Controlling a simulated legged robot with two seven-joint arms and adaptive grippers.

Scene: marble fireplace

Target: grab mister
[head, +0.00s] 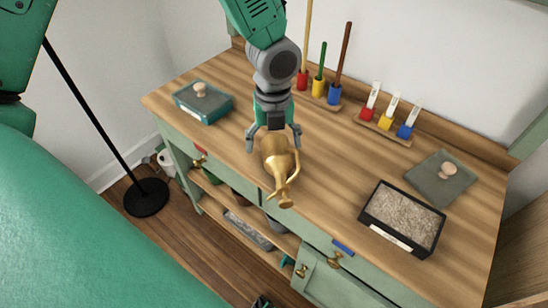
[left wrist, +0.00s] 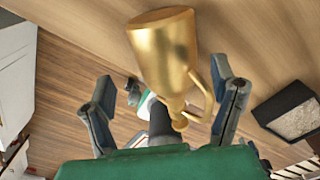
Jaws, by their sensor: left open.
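A green lidded box (head: 203,106) stands at the left. A black tray of grainy material (head: 402,217) and a grey-green lid (head: 442,178) lie at the right. Coloured tools (head: 385,118) stand along the back. The bench between mister and black tray is clear.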

